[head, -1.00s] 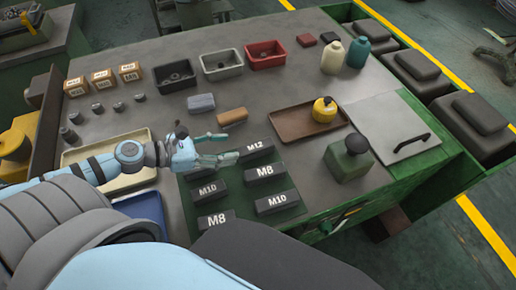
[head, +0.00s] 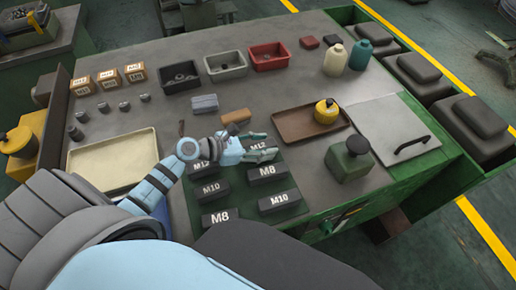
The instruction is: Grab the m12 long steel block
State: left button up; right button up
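The right M12 long steel block (head: 258,145) is dark grey with a white label, at the back right of the green mat (head: 238,187). My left gripper (head: 268,153) is over this block, its pale fingers along the label and covering much of the block. Whether the fingers touch or grip it cannot be told. Another M12 block (head: 202,163) stands at the back left of the mat, partly hidden by my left wrist. My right gripper is out of view.
Several M10 and M8 blocks, such as the right M8 (head: 267,171) and left M10 (head: 210,190), stand close in front. A brown block (head: 236,117) lies behind.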

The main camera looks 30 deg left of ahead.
pick_arm(q)
grip_shut()
jog(key=shift+r, duration=0.15)
